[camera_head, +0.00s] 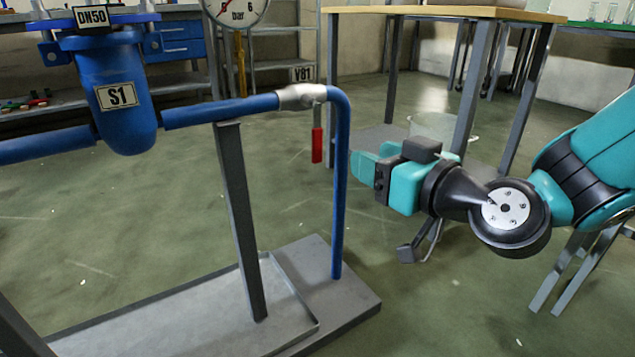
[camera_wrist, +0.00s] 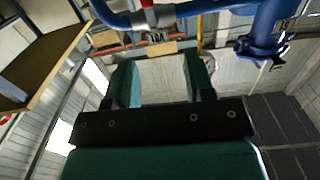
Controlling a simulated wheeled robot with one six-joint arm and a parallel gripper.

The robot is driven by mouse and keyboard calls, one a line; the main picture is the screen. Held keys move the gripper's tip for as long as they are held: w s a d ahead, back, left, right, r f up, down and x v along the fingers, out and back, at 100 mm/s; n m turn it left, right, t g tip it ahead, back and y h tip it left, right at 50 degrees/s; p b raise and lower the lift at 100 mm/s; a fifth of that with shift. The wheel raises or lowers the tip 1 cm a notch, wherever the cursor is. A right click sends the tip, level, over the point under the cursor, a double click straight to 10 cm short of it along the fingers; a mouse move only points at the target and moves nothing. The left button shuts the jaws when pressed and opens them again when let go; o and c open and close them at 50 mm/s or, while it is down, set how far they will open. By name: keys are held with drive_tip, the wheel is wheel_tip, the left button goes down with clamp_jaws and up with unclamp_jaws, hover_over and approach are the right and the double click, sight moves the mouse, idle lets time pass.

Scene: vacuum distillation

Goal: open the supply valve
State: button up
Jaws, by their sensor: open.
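The supply valve, tagged V81, is a light metal body (camera_head: 300,97) set in the blue pipe in the head view. Its red lever handle (camera_head: 317,145) hangs straight down beneath it, across the pipe's run. In the wrist view the valve body (camera_wrist: 155,15) shows at the top, with a bit of red beside it. My gripper (camera_head: 364,166) is to the right of the red handle and the pipe's vertical leg, apart from both. In the wrist view its two teal fingers (camera_wrist: 160,80) stand well apart with nothing between them.
The blue pipe's vertical leg (camera_head: 339,200) stands between the handle and my gripper. A wood-topped table (camera_head: 440,11) stands behind. The floor in front of the skid base (camera_head: 345,290) is clear.

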wheel_tip(320, 180, down, 3)
drive_tip(key=t+b, duration=0.1)
drive_tip(key=p, duration=0.6)
approach(319, 138)
drive_tip(key=shift+m, duration=0.3)
drive_tip(key=x, duration=0.9)
drive_tip(key=shift+a, duration=0.1)
drive_tip(key=shift+w+a, duration=0.4)
drive_tip(key=shift+w, duration=0.2)
clamp_jaws()
